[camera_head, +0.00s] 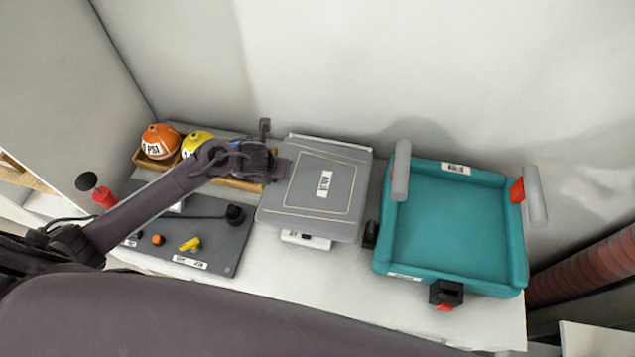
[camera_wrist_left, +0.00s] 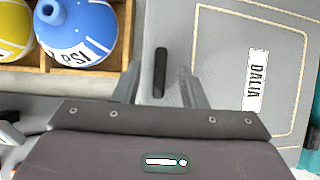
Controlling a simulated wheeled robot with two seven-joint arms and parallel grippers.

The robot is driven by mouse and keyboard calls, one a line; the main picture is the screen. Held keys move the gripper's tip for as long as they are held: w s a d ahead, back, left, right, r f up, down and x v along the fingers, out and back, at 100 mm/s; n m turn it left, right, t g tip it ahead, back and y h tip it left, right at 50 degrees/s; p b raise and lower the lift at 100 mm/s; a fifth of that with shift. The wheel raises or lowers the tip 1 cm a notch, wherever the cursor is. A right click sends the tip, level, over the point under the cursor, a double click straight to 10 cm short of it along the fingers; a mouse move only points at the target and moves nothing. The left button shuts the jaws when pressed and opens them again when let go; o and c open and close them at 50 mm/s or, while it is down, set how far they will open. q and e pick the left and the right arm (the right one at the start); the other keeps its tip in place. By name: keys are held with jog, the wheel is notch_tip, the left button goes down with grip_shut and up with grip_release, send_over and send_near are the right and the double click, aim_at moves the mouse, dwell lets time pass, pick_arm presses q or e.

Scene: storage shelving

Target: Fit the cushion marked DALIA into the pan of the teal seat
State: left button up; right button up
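The grey cushion (camera_head: 310,195) has a pale outline and a white label; in the left wrist view the label on the cushion (camera_wrist_left: 215,70) reads DALIA. It lies flat just left of the teal seat (camera_head: 382,235), whose square pan is empty with a raised teal rim. My left gripper (camera_head: 283,168) is over the cushion's left edge. In the left wrist view its fingers (camera_wrist_left: 160,85) are apart, with a dark upright tab (camera_wrist_left: 160,72) on the cushion between them and a gap at each side. My right gripper is out of view.
An orange ball (camera_head: 160,141), a yellow one (camera_head: 196,142) and a blue one (camera_wrist_left: 78,32) sit in a wooden tray at the left. A dark board (camera_head: 222,240) with small parts lies in front. Grey-white rollers (camera_head: 401,172) flank the seat. A wall stands behind.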

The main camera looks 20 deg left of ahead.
pick_arm(q)
jog(key=shift+w+f, duration=0.1)
jog(key=shift+f, duration=0.3)
grip_shut()
jog(key=shift+r, duration=0.1)
